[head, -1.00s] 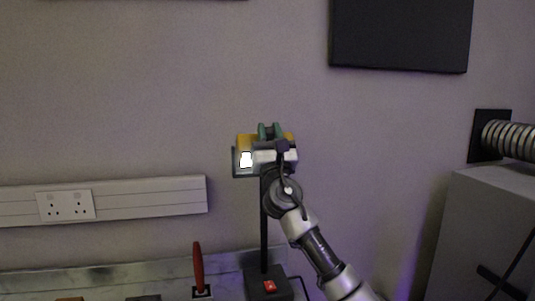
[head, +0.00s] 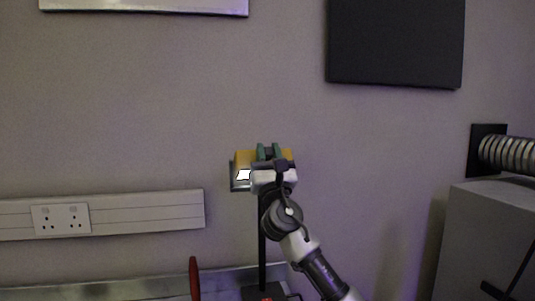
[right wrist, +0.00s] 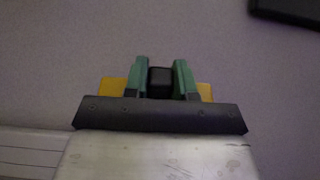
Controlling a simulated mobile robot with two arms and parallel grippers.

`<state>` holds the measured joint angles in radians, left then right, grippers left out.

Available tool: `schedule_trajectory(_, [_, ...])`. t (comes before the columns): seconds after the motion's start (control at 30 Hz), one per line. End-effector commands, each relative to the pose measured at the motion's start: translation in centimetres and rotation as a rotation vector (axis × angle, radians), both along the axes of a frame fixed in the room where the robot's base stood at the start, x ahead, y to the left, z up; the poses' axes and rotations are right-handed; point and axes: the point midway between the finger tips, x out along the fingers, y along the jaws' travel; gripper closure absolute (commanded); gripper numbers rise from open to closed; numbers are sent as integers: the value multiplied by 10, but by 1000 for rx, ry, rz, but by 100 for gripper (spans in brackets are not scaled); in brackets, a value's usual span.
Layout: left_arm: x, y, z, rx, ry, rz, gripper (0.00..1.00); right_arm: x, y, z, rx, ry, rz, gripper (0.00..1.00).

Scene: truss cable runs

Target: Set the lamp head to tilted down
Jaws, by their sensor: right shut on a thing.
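The lit face looks squat and slanted. My left gripper is not in view.
A red upright handle (head: 195,278) stands left of the lamp. A socket trunking (head: 120,213) runs along the wall at left. A dark panel (head: 395,42) hangs at upper right. A grey cabinet (head: 490,235) and ribbed duct (head: 507,154) are at right.

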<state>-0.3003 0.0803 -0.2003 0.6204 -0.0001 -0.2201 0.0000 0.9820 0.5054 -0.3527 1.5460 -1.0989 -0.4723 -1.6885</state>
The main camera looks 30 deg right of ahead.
Motion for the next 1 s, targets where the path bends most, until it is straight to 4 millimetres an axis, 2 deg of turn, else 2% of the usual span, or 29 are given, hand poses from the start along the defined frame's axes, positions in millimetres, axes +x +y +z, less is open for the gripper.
schedule_trajectory(0.03, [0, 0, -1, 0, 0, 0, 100, 2, 2, -6, -1, 10, 2, 100])
schedule_trajectory(0.07, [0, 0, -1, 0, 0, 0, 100, 2, 2, -6, -1, 10, 2, 73])
schedule_trajectory(0.2, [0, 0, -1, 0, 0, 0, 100, 2, 1, -5, -1, 7, 1, 52])
schedule_trajectory(0.23, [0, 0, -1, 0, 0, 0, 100, 1, 1, -4, -1, 7, 1, 49])
schedule_trajectory(0.57, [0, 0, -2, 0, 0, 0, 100, -2, 1, -6, -1, 3, 1, 49])
schedule_trajectory(0.67, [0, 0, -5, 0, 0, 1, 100, -10, 4, -16, -2, 4, 3, 49])
schedule_trajectory(1.0, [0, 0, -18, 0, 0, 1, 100, -56, 16, -65, -2, 7, 2, 49])
